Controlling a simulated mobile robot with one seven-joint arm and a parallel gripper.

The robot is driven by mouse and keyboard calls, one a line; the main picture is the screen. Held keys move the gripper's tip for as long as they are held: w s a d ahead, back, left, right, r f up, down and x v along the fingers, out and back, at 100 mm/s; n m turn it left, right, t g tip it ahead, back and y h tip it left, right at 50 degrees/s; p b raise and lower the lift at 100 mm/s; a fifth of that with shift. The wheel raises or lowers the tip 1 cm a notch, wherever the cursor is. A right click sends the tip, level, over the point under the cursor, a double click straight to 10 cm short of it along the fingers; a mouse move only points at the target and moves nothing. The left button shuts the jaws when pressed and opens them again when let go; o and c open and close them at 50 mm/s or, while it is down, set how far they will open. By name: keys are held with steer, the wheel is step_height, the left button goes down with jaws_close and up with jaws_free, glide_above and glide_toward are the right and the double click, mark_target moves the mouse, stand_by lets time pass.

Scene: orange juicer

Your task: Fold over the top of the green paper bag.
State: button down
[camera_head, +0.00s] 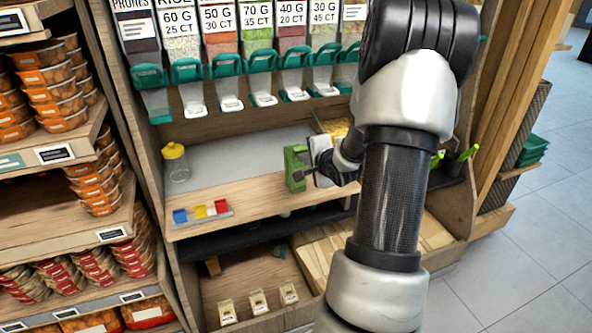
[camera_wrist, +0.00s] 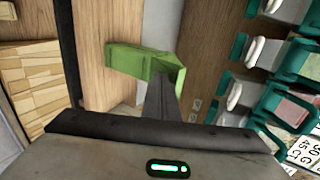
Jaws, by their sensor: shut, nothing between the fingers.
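The green paper bag (camera_head: 293,160) stands upright on the wooden counter in the head view. In the wrist view, the bag (camera_wrist: 128,60) lies sideways in the picture, with its top end at the right. That end looks open, with its edges spread. My gripper (camera_head: 301,175) is at the right side of the bag, near its upper part. In the wrist view, the shut fingers of my gripper (camera_wrist: 161,80) point at the top end of the bag and overlap its near edge. I cannot tell whether they touch it. Nothing is between the fingers.
A yellow-lidded jar (camera_head: 175,165) and a rack of coloured blocks (camera_head: 201,212) stand left of the bag. Dispensers with teal parts (camera_head: 225,75) hang above the counter. The counter (camera_head: 262,197) is bare between the blocks and the bag.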

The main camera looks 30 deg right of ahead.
mark_target(303, 147)
steer(key=shift+w+d+p, duration=0.2)
steer(key=shift+w+p, duration=0.1)
steer(key=shift+w, duration=0.6)
steer(key=shift+w+d+p, duration=0.2)
steer(key=shift+w+p, duration=0.05)
steer(key=shift+w, duration=0.6)
steer(key=shift+r, duration=0.1)
steer(key=r+p, duration=0.1)
steer(key=s+r+p, duration=0.1)
steer(key=p, duration=0.1)
steer(key=shift+s+a+r, duration=0.1)
steer(key=shift+s+r, duration=0.1)
steer(key=shift+r, duration=0.15)
steer(key=shift+s+a+r+p, duration=0.25)
steer(key=shift+s+r+p, duration=0.55)
steer(key=shift+r+p, duration=0.35)
steer(key=shift+f, duration=0.1)
